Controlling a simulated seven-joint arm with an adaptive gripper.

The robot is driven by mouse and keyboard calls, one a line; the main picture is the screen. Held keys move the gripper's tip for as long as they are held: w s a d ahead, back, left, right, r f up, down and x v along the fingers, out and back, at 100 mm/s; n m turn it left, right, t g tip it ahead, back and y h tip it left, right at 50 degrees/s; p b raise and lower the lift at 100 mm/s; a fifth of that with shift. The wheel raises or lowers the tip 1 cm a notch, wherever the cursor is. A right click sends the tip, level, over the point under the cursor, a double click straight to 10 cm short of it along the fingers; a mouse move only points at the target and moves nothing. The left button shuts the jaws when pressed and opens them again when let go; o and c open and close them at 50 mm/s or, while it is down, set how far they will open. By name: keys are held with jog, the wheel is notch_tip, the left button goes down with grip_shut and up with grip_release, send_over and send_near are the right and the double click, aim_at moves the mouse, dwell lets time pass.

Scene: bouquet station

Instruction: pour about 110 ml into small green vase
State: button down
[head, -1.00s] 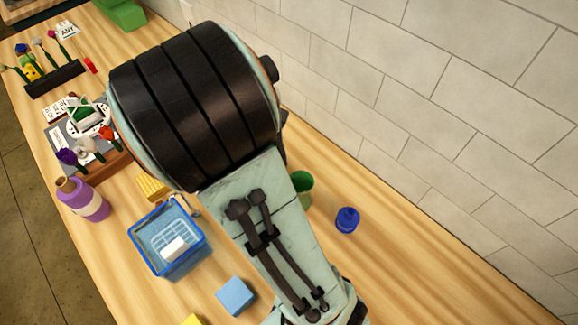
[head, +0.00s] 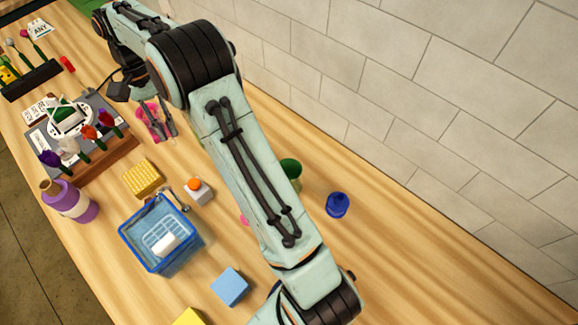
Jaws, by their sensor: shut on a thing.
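A green round vessel (head: 291,169) stands on the table at the right, partly hidden behind my arm. A dark green thing (head: 66,115) sits within a white ring on the grey board (head: 42,140). I cannot tell which green thing is the small green vase. No liquid stream is visible.
A blue basket (head: 133,237), yellow sponge (head: 143,178), orange-topped block (head: 198,190), purple bottle (head: 70,200) and blue block (head: 230,286) stand left of my arm. A dark blue thing (head: 337,204) stands right of it. Table beyond that is clear, bounded by the tiled wall.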

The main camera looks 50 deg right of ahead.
jog(key=w+f+m+t+y, duration=0.2)
jog(key=w+f+m+y, duration=0.15)
jog(key=w+m, duration=0.65)
jog(key=d+f+m, duration=0.1)
jog(key=d+f, duration=0.3)
jog(key=s+d+f+m+t, duration=0.1)
jog(key=d+f, duration=0.2)
jog(key=d, duration=0.1)
jog(key=s+d+f+m, duration=0.1)
jog(key=d+f, duration=0.3)
jog(key=d, duration=0.1)
jog(key=shift+f+t, duration=0.3)
jog(key=shift+s+d+f, duration=0.1)
jog(key=shift+s+d, duration=0.05)
jog(key=shift+d, duration=0.45)
